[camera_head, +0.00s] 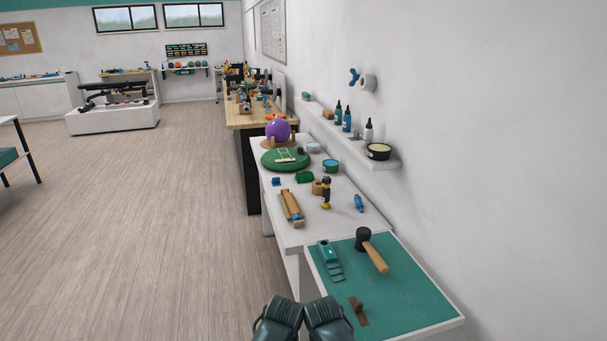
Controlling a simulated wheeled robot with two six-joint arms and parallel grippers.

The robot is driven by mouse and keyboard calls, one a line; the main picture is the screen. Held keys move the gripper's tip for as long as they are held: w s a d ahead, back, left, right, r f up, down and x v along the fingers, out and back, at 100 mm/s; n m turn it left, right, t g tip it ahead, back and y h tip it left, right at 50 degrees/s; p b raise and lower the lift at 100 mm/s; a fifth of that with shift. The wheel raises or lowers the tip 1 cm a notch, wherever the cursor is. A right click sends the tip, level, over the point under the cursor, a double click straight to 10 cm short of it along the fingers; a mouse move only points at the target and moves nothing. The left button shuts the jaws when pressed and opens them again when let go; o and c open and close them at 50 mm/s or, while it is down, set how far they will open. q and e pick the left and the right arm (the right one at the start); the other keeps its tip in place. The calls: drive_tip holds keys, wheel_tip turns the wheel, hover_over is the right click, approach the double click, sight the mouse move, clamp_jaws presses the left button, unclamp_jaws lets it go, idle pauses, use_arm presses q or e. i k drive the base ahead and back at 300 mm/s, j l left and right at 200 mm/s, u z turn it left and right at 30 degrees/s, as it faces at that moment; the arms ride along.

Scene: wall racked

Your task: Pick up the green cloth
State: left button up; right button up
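A small dark green item (304,177), which looks like a folded or crumpled cloth, lies on the white table just in front of the round green cushion or mat. It is too small to be sure of its material. My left gripper (279,318) and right gripper (329,318) appear as dark shapes side by side at the bottom edge. Both are well short of the green item and apart from it. Their fingertips cannot be made out, and nothing is visibly held.
The near teal-topped table (400,290) holds a mallet (375,254), a teal tool (328,252) and a brown scraper-like tool (358,310). The white table (295,236) carries a purple ball (278,131), a wooden block (291,207) and a yellow-black tool (326,193). A wall shelf (345,141) overhangs. Floor at left is clear.

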sight(309, 176)
drive_tip(key=i+j, duration=0.5)
drive_tip(key=j, duration=0.15)
drive_tip(key=i+j, duration=0.45)
drive_tip(key=j, duration=0.15)
drive_tip(key=i+j, duration=0.5)
drive_tip(key=j, duration=0.15)
drive_tip(key=i+j, duration=0.45)
drive_tip(key=j, duration=0.15)
drive_tip(key=i+j, duration=0.5)
drive_tip(key=j, duration=0.15)
drive_tip(key=i+j+z, duration=0.1)
drive_tip(key=z, duration=2.2)
